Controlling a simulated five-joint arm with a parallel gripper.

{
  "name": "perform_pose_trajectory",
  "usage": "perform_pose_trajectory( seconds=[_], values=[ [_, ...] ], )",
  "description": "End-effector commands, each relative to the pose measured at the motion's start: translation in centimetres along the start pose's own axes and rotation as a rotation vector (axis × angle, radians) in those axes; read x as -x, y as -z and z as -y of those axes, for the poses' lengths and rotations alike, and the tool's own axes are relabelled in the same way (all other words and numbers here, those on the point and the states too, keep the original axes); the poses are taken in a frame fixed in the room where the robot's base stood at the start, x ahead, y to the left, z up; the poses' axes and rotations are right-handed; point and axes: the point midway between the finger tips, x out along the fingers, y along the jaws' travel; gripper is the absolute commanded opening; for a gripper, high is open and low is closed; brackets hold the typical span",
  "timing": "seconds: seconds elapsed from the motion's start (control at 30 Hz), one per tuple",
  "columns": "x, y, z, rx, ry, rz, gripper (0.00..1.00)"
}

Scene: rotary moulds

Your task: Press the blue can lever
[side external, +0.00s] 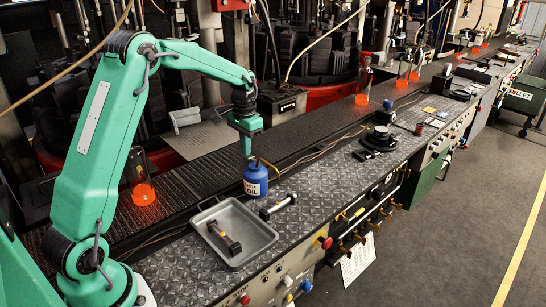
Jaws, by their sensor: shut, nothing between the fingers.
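The blue oil can (256,187) stands upright on the diamond-plate bench, with a pale label on its front. A thin brass-coloured part, lever or spout, sticks out from its top toward the right; I cannot tell which. My gripper (247,153) is shut and empty and points down just above the can's top, slightly to its left. The fingertips are close to the can's top; I cannot tell whether they touch it. The lever is too small to make out clearly beside the fingers.
A grey metal tray (207,216) with a dark hammer-like tool (224,238) sits left of the can. Another tool (278,206) lies close on its right. A conveyor (205,184) with glowing orange pieces (143,194) runs behind.

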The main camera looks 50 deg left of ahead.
Motion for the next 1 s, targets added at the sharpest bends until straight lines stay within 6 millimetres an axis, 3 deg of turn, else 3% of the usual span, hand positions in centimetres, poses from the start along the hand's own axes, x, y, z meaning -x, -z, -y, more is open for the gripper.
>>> perform_pose_trajectory(
  seconds=[0.73, 1.0],
  values=[
    [1.1, 0.0, 0.0, 0.000, 0.000, -0.001, 0.00],
    [3.0, 0.1, 0.0, -0.001, 0.001, -0.003, 0.00]
  ],
)
